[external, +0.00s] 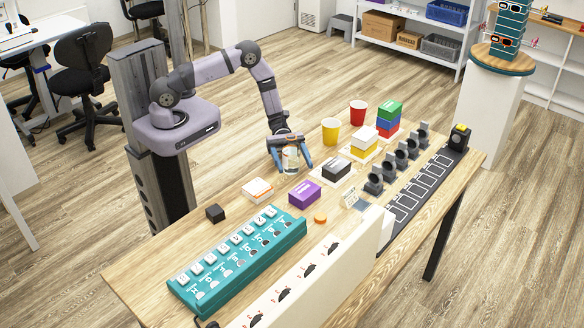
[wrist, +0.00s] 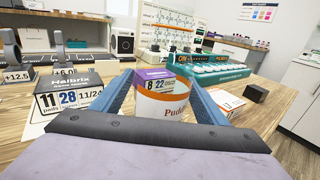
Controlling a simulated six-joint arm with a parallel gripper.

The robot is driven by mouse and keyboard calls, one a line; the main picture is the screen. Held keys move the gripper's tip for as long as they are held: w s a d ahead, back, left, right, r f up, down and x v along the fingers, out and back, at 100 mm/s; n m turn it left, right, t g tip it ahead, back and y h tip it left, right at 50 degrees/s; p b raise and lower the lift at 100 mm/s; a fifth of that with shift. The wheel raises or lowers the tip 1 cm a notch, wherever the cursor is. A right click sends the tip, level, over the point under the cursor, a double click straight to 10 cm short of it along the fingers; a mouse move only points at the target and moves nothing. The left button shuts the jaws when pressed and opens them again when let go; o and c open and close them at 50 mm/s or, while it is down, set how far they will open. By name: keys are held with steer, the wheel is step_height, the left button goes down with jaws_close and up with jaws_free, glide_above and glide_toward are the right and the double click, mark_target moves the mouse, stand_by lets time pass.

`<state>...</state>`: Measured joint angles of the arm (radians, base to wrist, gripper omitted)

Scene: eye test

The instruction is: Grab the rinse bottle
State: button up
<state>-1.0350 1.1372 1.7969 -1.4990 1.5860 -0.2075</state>
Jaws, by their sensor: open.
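A white round container (wrist: 165,104) with an orange band and lettering starting "Pud" stands between the fingers of my gripper (wrist: 162,84). It also shows as a pale, partly covered shape (external: 291,159) in the external view. I cannot tell from its lettering whether it is the rinse bottle. My gripper (external: 293,168) is open and low over the table, with one blue finger on each side of the container. I see no clear grip on it. The container's lower part is hidden by my gripper in the wrist view.
A purple box (external: 304,194) stands just beyond the container. A black-and-white box (external: 336,169) is close to the right. Yellow (external: 331,131) and red (external: 357,113) cups stand farther back. A teal rack (external: 237,260) fills the table's front left. A small dark cube (external: 215,213) sits near the left edge.

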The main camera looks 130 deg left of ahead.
steer(key=c, duration=1.2)
steer(key=shift+c, duration=0.2)
steer(key=shift+r, duration=0.2)
step_height(320, 180, up, 10)
steer(key=shift+f, duration=0.25)
